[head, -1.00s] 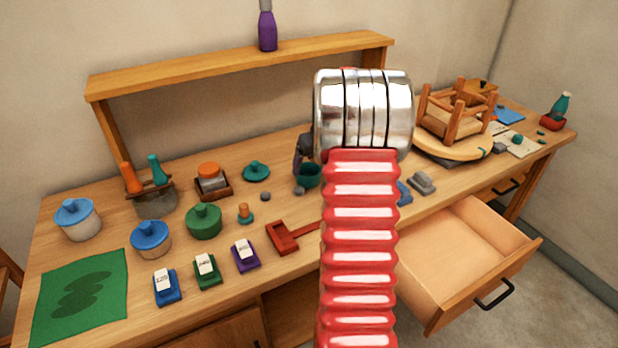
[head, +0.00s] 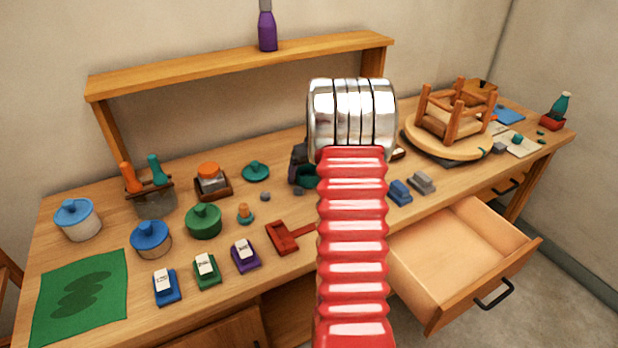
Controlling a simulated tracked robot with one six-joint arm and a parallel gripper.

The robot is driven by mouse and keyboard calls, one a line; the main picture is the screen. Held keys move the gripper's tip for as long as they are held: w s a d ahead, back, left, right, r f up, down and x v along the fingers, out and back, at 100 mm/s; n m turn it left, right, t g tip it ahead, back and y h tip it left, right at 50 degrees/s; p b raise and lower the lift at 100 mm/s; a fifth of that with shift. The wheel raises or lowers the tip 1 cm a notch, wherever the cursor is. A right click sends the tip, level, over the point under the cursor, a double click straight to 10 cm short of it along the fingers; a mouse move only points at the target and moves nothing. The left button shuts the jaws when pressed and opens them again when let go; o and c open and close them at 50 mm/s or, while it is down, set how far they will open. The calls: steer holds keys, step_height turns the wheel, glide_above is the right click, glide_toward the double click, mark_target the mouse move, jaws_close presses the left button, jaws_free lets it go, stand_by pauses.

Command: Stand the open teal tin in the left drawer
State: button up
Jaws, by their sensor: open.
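The open teal tin (head: 307,178) stands on the bench, dark inside; my red arm hides its right side. A teal lid (head: 256,171) lies to its left. A dark part of my gripper (head: 298,163) shows at the tin's left rim; the rest is hidden behind my arm. The jaws are open, and whether they touch the tin I cannot tell.
Several lidded pots and blue, green and purple labelled blocks (head: 245,256) fill the bench's left. A red tool (head: 285,237) lies left of my arm. Blue and grey blocks (head: 400,192) sit behind the drawer. An upturned stool (head: 452,120) rests on a round board at the right.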

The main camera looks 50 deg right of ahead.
steer(key=shift+c, duration=0.6)
steer(key=c, duration=1.2)
step_height(320, 180, up, 10)
stand_by(0.3)
